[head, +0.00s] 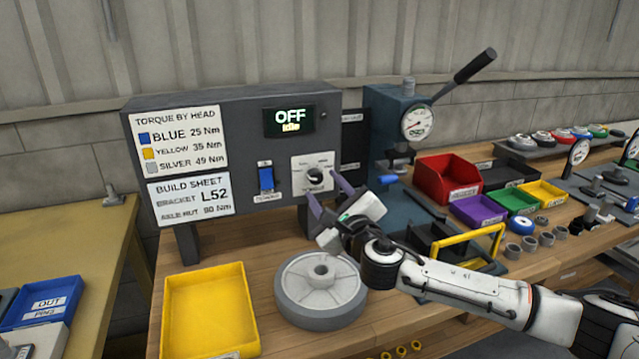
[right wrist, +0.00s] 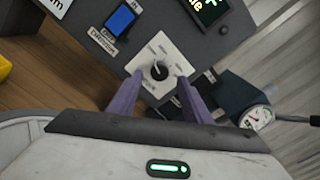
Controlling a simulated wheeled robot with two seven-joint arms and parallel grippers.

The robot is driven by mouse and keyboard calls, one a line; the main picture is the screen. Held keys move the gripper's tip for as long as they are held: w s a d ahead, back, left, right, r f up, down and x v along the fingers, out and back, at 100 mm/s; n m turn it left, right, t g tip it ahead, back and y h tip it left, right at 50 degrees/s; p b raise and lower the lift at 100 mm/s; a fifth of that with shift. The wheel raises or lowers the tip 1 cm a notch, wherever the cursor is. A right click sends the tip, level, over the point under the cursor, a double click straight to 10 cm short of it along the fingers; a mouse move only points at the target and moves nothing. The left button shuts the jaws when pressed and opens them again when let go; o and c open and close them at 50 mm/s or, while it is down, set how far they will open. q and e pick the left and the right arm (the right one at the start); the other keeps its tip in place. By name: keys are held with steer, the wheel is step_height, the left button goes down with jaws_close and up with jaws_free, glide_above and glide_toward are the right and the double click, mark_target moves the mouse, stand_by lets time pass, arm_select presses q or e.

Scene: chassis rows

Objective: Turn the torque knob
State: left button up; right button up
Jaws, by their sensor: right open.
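The torque knob (head: 314,176) is a small dark round knob on a white square plate, at the lower right of the grey control box (head: 245,130). In the right wrist view the knob (right wrist: 159,71) sits ahead of and between my fingertips, with a white pointer mark on it. My right gripper (head: 323,192) is open, its two purple fingers on either side of the plate. I cannot tell whether the fingers touch the panel; nothing is between them but the view of the knob. The display (head: 289,121) reads OFF, Idle. My left gripper is not in view.
A blue rocker switch (head: 266,179) is left of the knob. A grey wheel (head: 320,290) and a yellow tray (head: 210,310) lie on the bench below. A blue press with a gauge (head: 418,123) stands right of the box, with coloured bins (head: 448,179) beyond.

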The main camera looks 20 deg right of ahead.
mark_target(317, 180)
steer(key=w, duration=0.3)
steer(key=shift+a, duration=0.1)
steer(key=shift+w, duration=0.3)
steer(key=c, duration=1.1)
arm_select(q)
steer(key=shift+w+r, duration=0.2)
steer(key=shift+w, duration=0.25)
